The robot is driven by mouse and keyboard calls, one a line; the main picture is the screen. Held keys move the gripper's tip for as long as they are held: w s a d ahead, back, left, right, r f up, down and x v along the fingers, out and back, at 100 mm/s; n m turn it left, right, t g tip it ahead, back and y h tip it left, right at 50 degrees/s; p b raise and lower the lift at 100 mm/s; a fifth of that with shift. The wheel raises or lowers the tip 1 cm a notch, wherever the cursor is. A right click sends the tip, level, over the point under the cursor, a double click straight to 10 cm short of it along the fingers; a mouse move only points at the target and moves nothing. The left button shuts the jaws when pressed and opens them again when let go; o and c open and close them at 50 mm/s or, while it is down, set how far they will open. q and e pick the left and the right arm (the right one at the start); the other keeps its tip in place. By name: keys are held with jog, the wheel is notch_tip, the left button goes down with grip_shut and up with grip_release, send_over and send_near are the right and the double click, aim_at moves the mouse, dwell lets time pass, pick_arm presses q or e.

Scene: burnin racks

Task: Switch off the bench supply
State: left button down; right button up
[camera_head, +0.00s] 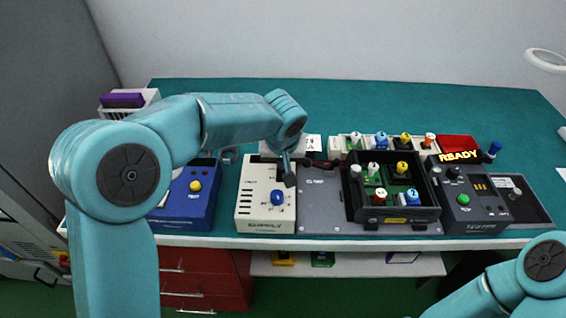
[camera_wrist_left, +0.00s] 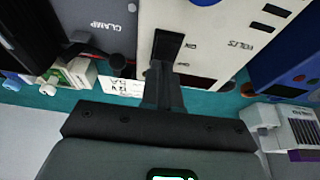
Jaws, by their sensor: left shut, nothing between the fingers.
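The bench supply (camera_head: 252,210) is a cream box near the front edge of the bench, with a blue knob (camera_head: 277,197) on its top. In the left wrist view its cream face (camera_wrist_left: 215,50) appears upside down, with dark slots and small lettering. My left gripper (camera_head: 289,180) is shut and empty, pointing down over the supply's right side, behind the knob. In the left wrist view the closed fingertips (camera_wrist_left: 168,45) lie over the panel beside ON lettering and hide what is under them. I cannot tell whether they touch it. My right gripper is out of view.
A blue box with a yellow button (camera_head: 195,186) stands left of the supply. A grey clamp plate (camera_head: 320,205) and a black tray (camera_head: 395,214) of coloured parts are to the right. A dark unit with a green button (camera_head: 463,199) stands further right, near a lit READY sign (camera_head: 460,156).

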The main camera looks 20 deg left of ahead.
pick_arm(q)
jog(key=shift+s+f, duration=0.15)
jog(key=shift+f, duration=0.2)
jog(key=shift+s+d+f+b, duration=0.1)
jog(key=shift+s+f+b, duration=0.25)
jog(key=shift+b, duration=0.3)
jog(key=shift+s+d+r, duration=0.1)
jog(key=shift+s+r, duration=0.15)
jog(key=shift+s, duration=0.2)
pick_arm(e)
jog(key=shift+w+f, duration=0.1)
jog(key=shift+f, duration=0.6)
pick_arm(q)
jog(key=shift+r, duration=0.1)
notch_tip(320, 180, up, 5)
jog(key=p, duration=0.3)
jog(key=shift+f, duration=0.2)
jog(key=v, duration=1)
jog(key=shift+b, duration=0.4)
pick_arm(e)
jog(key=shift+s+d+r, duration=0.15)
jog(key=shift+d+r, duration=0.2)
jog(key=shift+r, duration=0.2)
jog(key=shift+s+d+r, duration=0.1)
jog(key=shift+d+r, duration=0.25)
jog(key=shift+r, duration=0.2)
